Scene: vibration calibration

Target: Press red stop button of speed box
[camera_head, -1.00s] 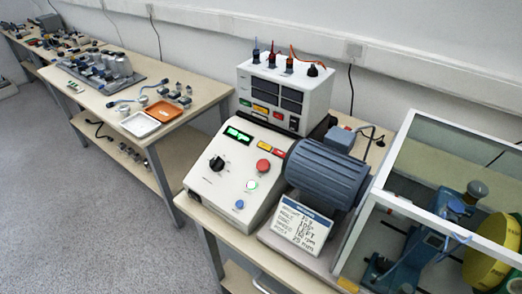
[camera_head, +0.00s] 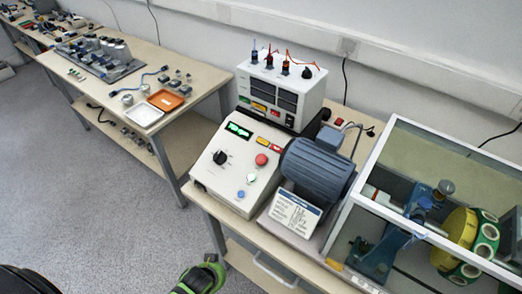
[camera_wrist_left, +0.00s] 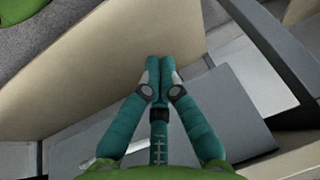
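The speed box (camera_head: 231,165) is a white sloped console on the near bench, with a green lit display (camera_head: 238,130), a black knob (camera_head: 220,157) and several buttons. The round red button (camera_head: 261,160) sits on the right of its panel, above a pale green-white button (camera_head: 251,178) and a blue one (camera_head: 240,194). Part of my left arm, green and black (camera_head: 203,277), shows at the bottom edge of the head view, well below the box. In the left wrist view my left gripper (camera_wrist_left: 160,65) has its teal fingers together, with nothing seen between them. My right gripper is not in view.
A grey motor (camera_head: 318,170) stands right of the box, with a white label plate (camera_head: 294,214) in front. A clear-walled enclosure (camera_head: 430,150) is further right. A power supply (camera_head: 280,95) stands behind. Open floor (camera_head: 95,215) lies at left.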

